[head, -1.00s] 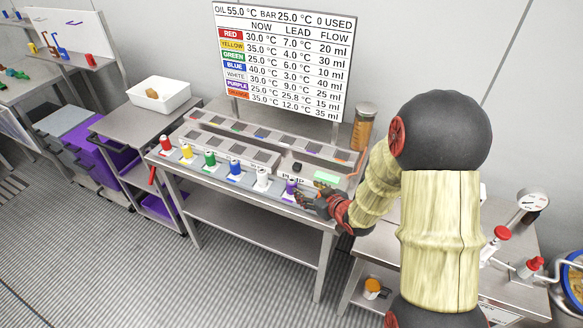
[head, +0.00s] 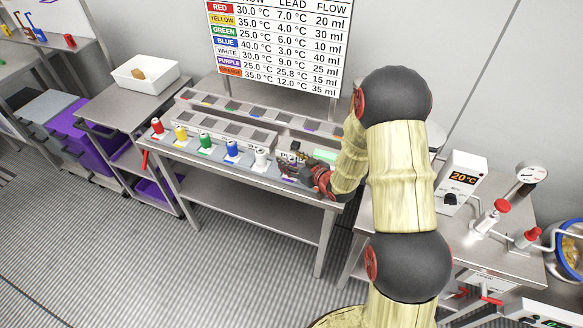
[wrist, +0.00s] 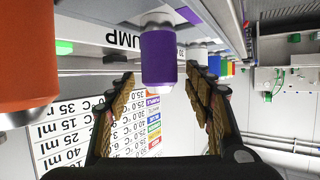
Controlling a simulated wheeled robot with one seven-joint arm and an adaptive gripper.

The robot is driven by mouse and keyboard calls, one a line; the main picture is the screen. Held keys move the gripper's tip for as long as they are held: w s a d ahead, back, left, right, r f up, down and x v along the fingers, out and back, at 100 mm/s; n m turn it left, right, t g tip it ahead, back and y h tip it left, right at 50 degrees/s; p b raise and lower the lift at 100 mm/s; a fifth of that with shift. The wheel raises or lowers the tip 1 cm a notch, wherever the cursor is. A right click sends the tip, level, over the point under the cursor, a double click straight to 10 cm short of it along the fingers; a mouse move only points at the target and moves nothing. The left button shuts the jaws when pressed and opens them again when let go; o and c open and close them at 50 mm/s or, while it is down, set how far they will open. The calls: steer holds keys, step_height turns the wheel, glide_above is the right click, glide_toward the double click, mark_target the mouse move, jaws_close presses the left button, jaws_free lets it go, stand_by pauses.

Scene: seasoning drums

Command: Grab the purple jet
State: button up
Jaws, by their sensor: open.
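The purple jet (wrist: 158,58), a purple cylinder with a pale end, is in the middle of the wrist view. My gripper (wrist: 161,84) is open, with one finger on each side of the jet and a visible gap to both. I cannot tell how deep the jet sits between the fingers. In the head view my gripper (head: 288,168) is at the right end of the row of jets and hides most of the purple one.
The white jet (head: 262,158) is close on the left, with blue (head: 232,149), green (head: 205,142), yellow (head: 181,132) and red (head: 157,126) beyond. An orange cylinder (wrist: 28,60) is on the other side in the wrist view. A readings board (head: 278,45) stands behind.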

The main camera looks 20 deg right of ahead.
steer(key=shift+c, duration=1.4)
jaws_close()
